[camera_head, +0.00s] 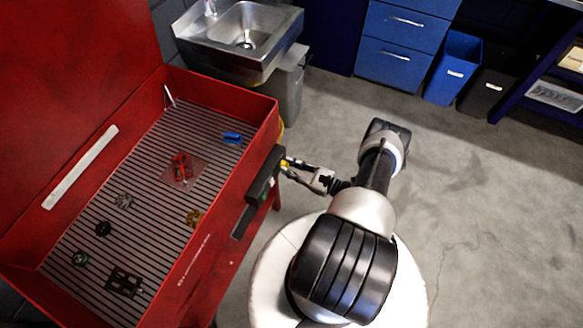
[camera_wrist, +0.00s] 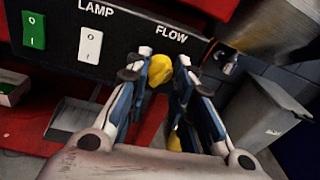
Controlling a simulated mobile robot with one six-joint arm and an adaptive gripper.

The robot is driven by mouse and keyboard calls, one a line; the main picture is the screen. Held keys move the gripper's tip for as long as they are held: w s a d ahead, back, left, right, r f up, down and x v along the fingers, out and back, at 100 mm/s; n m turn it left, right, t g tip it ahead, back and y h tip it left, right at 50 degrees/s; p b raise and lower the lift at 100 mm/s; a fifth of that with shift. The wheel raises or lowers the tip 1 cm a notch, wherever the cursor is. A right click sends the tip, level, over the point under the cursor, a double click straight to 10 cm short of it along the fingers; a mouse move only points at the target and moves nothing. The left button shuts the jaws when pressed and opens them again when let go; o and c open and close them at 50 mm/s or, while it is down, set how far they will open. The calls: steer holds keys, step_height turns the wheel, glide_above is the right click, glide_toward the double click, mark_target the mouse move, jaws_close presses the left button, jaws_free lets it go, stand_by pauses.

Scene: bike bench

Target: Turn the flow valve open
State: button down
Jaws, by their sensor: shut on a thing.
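The flow valve is a yellow knob (camera_wrist: 160,69) just below the white FLOW label on a black panel (camera_wrist: 62,30) in the wrist view. My gripper (camera_wrist: 165,78) is shut on the knob, one finger on each side. The fingers hide parts of the knob's sides. In the head view my gripper (camera_head: 288,163) reaches the black panel (camera_head: 262,180) on the right side of the red bench, and only a speck of yellow shows there.
A green switch (camera_wrist: 34,30) and a white LAMP switch (camera_wrist: 90,45) sit left of the knob. A steel sink (camera_head: 245,40) and grey bin (camera_head: 287,90) stand beyond the red bench (camera_head: 205,270). Small parts lie on its slatted tray. The floor at right is clear.

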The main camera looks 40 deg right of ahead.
steer(key=m, duration=0.8)
steer(key=shift+g, duration=0.3)
steer(key=shift+m, duration=0.3)
steer(key=c, duration=1.4)
jaws_free()
steer(key=shift+o, duration=0.2)
steer(key=f+v, duration=0.1)
steer(key=v, duration=1.1)
steer(key=shift+d+r, duration=0.15)
steer(key=shift+r, duration=0.25)
